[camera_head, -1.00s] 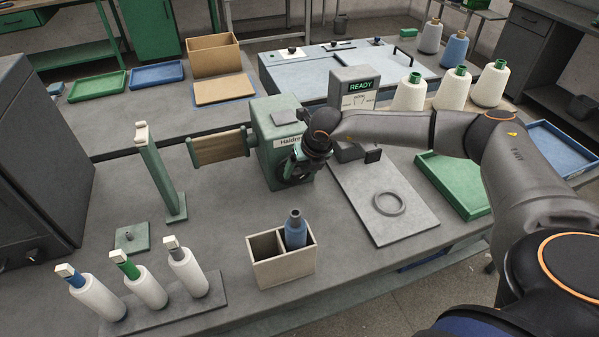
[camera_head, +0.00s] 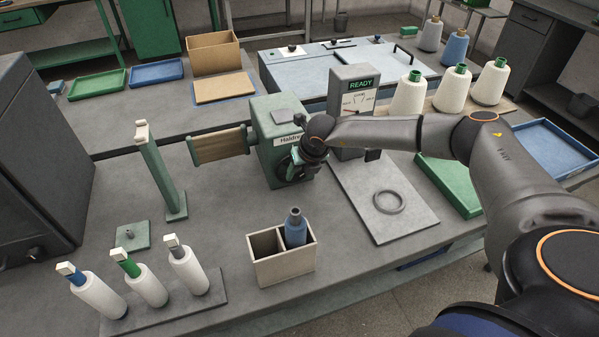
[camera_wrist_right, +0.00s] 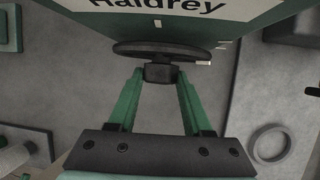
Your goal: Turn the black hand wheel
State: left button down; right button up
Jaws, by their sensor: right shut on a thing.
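The black hand wheel (camera_head: 284,168) is on the front of the green winder housing (camera_head: 268,122) marked "Haldrey". In the right wrist view the hand wheel (camera_wrist_right: 160,49) is seen nearly edge-on, with a dark block-shaped grip (camera_wrist_right: 161,74) on its near side. My right gripper (camera_wrist_right: 161,80) has its green fingers closed on both sides of this grip. In the head view my right gripper (camera_head: 297,165) is at the wheel, and my wrist hides part of both. My left gripper is not in view.
A gauge box reading READY (camera_head: 354,95) stands right of the winder. A grey plate with a ring (camera_head: 388,201) lies right of the wheel. A divided box (camera_head: 283,268) with a blue cone stands in front. Bobbins on a rack (camera_head: 165,303) are at front left.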

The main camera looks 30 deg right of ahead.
grip_shut()
